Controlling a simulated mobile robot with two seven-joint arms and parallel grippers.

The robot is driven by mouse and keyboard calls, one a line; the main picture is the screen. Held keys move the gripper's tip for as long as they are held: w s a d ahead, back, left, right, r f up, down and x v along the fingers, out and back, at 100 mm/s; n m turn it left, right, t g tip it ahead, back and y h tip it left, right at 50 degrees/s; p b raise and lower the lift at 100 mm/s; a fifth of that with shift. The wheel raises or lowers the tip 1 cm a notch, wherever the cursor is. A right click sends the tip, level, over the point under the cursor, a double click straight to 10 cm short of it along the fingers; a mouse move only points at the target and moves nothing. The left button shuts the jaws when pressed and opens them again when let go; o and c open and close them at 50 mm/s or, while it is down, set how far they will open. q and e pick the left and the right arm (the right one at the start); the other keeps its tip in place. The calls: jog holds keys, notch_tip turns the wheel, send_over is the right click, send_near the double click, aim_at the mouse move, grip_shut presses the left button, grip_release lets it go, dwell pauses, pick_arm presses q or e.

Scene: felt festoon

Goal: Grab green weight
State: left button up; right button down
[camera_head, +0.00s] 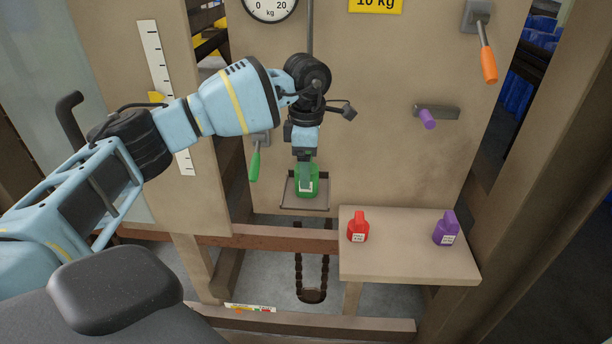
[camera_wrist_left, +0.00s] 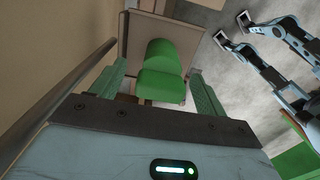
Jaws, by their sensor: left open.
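The green weight (camera_head: 308,182) stands on a small hanging tray (camera_head: 290,195) in front of the wooden panel. My left gripper (camera_head: 306,172) is above and at the weight, pointing down, and partly covers it. In the left wrist view the green weight (camera_wrist_left: 162,75) lies between the two open fingers (camera_wrist_left: 158,85), with a gap on each side. The tray (camera_wrist_left: 135,38) shows behind it there. My right gripper is not clearly in the head view.
A red weight (camera_head: 358,228) and a purple weight (camera_head: 446,229) stand on the wooden shelf (camera_head: 400,262) at right. A green-handled lever (camera_head: 255,162) is left of the tray. Purple (camera_head: 427,118) and orange (camera_head: 488,65) handles are on the panel. A chain (camera_head: 312,294) hangs below.

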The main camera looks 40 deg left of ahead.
pick_arm(q)
jog(key=shift+f, duration=0.55)
jog(key=shift+r, duration=0.1)
grip_shut()
